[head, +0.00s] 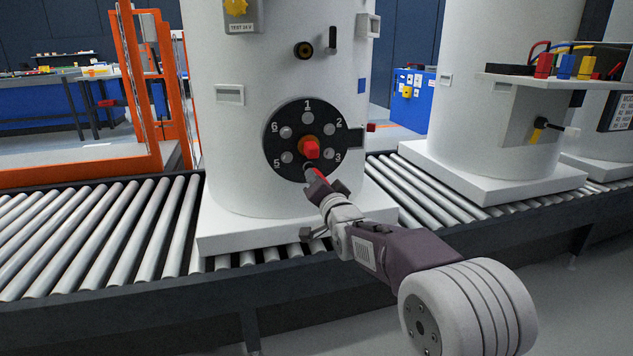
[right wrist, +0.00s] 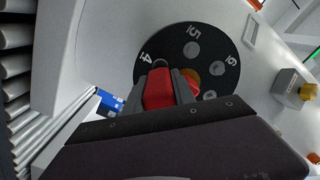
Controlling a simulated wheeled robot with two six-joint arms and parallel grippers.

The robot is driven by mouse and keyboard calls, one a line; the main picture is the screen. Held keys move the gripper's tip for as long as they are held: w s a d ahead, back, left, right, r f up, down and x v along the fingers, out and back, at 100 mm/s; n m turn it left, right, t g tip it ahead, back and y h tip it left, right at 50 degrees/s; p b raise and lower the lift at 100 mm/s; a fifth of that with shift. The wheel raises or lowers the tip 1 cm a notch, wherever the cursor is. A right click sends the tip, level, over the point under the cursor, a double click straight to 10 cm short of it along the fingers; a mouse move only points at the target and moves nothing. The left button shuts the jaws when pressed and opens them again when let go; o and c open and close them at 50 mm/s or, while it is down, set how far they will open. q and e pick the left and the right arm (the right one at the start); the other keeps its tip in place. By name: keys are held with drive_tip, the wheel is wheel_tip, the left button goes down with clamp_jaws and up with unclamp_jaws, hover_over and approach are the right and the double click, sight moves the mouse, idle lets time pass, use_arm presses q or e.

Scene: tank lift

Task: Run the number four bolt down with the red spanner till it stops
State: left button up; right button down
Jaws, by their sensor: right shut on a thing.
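The black round plate (head: 273,145) with numbered bolts is on the front of the white tank (head: 240,180); it also shows in the right wrist view (right wrist: 214,35). My right gripper (head: 317,182) is at the lower edge of the plate, shut on the red spanner (head: 319,174). In the right wrist view the red spanner (right wrist: 158,90) sits between the dark fingers, its far end by the number 4. The number four bolt is hidden by the spanner, so I cannot tell how far it is in. A red knob (head: 311,150) is at the plate's centre. My left gripper is out of view.
The tank's white base (head: 225,240) rests on a roller conveyor (head: 90,235). Another white tank (head: 480,110) with a shelf of coloured terminals (head: 555,85) stands to the right. An orange frame (head: 150,90) stands behind left.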

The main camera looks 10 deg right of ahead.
drive_tip(key=s+b, duration=0.1)
drive_tip(key=s, duration=0.2)
drive_tip(key=shift+s, duration=0.55)
drive_tip(key=s+b, duration=0.3)
drive_tip(key=s, duration=0.7)
drive_tip(key=shift+d, duration=0.25)
drive_tip(key=shift+a, duration=0.1)
